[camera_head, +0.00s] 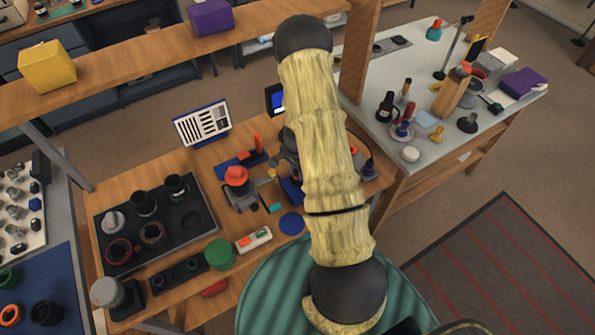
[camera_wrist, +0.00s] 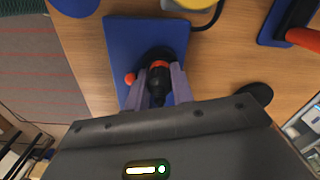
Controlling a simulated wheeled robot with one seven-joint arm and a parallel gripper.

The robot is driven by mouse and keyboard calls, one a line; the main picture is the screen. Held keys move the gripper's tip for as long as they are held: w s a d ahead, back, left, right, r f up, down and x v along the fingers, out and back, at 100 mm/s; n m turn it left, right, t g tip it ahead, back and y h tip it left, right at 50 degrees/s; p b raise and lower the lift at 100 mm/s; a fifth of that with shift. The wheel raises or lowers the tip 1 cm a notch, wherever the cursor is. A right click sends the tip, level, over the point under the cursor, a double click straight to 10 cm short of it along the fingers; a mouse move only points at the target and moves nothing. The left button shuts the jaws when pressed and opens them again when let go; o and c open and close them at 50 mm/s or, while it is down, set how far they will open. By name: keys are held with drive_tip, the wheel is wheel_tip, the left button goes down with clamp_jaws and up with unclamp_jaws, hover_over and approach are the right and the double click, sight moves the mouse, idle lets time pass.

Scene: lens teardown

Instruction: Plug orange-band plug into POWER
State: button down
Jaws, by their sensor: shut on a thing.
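In the wrist view my gripper (camera_wrist: 160,84) has its two grey-purple fingers closed on either side of a dark plug. An orange band (camera_wrist: 159,64) rings the plug (camera_wrist: 158,76), which points down over a blue pad (camera_wrist: 126,42). I cannot tell whether its lower end touches anything, as the plug and fingers hide it. I cannot make out a POWER label or socket. In the head view my arm hides the gripper and plug.
A dark cable (camera_wrist: 214,17) runs from a yellow-and-grey part at the top of the wrist view. A black disc (camera_wrist: 261,93) lies to the right. In the head view a dark tray (camera_head: 205,216) of lens parts and a green round jar (camera_head: 220,253) stand left of my arm.

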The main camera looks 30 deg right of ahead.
drive_tip(key=shift+s+f, duration=0.1)
drive_tip(key=shift+f, duration=0.1)
drive_tip(key=c, duration=1.1)
unclamp_jaws()
drive_tip(key=shift+r, duration=0.1)
wheel_tip(320, 180, up, 17)
drive_tip(key=b, duration=0.2)
drive_tip(key=shift+r+b, duration=0.15)
drive_tip(key=shift+b, duration=0.25)
